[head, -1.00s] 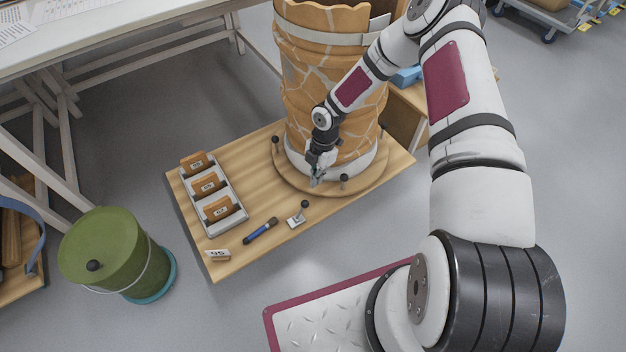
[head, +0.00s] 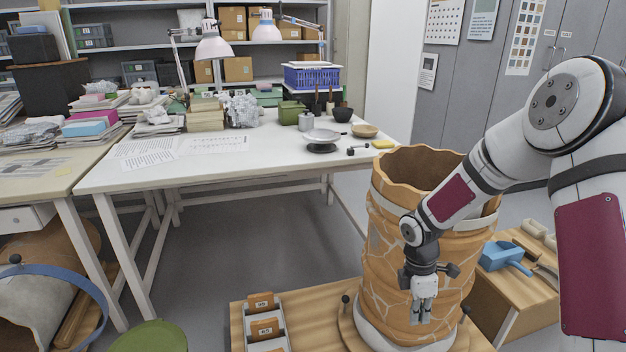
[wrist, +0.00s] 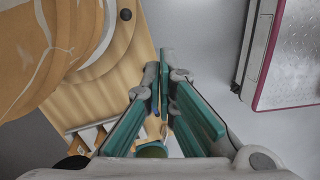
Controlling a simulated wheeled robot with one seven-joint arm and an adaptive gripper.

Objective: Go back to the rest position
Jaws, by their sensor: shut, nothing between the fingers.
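My gripper (head: 421,310) points down in front of the lower wall of the large orange-brown vessel (head: 383,240) in the head view. I cannot tell whether it touches the wall. Its fingers are shut and hold nothing. In the wrist view my gripper (wrist: 168,78) has teal finger pads, and the vessel (wrist: 45,45) fills the upper left. The vessel has pale joint lines and a light band near its jagged rim. It stands upright on a round wooden board (head: 348,330), partly hidden by my arm.
A low wooden platform (head: 315,305) carries the vessel and a rack of tagged sherds (head: 277,318). A green-lidded bin (head: 150,338) shows at the bottom edge. A cluttered white table (head: 255,165) stands behind. A blue dustpan (head: 503,256) lies on a wooden box at right.

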